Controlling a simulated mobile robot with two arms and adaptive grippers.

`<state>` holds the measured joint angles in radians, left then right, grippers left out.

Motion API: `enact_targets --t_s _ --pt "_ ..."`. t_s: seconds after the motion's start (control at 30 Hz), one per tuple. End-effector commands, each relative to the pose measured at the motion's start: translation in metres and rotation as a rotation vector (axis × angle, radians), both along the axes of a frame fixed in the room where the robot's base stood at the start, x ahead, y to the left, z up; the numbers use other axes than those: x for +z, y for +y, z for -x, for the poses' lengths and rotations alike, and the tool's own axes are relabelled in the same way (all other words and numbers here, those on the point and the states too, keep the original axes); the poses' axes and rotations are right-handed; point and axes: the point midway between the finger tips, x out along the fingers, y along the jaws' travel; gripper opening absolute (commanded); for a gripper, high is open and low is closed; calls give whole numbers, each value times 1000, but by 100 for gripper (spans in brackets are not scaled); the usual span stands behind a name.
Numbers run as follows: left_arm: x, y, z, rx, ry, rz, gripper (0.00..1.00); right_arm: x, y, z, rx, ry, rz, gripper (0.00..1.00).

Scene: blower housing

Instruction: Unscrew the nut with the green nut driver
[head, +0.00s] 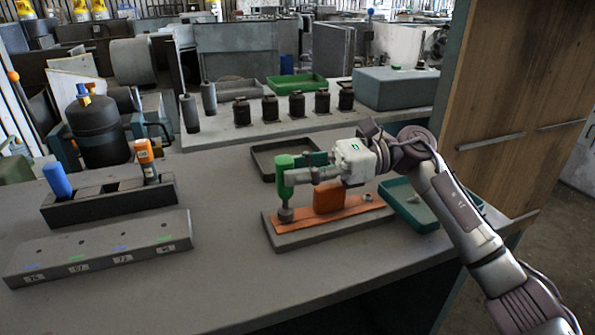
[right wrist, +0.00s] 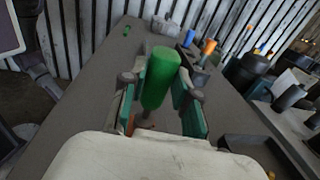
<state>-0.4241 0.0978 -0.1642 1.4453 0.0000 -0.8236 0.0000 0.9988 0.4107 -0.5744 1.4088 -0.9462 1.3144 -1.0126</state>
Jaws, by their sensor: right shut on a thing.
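The green nut driver (head: 284,163) stands upright in the head view, its socket end down at the left end of the orange blower housing plate (head: 347,211). My right gripper (head: 297,176) is shut on its green handle from the right. The handle also shows between the two fingers in the right wrist view (right wrist: 160,78). Any nut under the socket is hidden, and I cannot tell whether the socket sits around it. A small grey nut or bolt head (head: 367,197) shows at the plate's right end. My left gripper is not in view.
A dark rack (head: 112,204) at left holds a blue-handled and an orange-handled driver (head: 147,160). A grey labelled block (head: 100,248) lies before it. A teal tray (head: 408,208) stands right of the housing, a black tray (head: 265,158) behind it. The table's front middle is clear.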

Motion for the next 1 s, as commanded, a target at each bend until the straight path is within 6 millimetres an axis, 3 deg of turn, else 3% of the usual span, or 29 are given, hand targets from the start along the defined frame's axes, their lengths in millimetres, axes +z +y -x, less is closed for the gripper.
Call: enact_targets --t_s 0.07,0.1,0.27,1.0 --pt "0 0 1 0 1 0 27 1 0 0 0 0 -1 0" --pt "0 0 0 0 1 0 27 1 0 0 0 0 -1 25" --pt "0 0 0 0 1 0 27 1 0 0 0 0 -1 0" --pt "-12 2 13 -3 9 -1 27 24 0 0 -1 -1 -1 0"
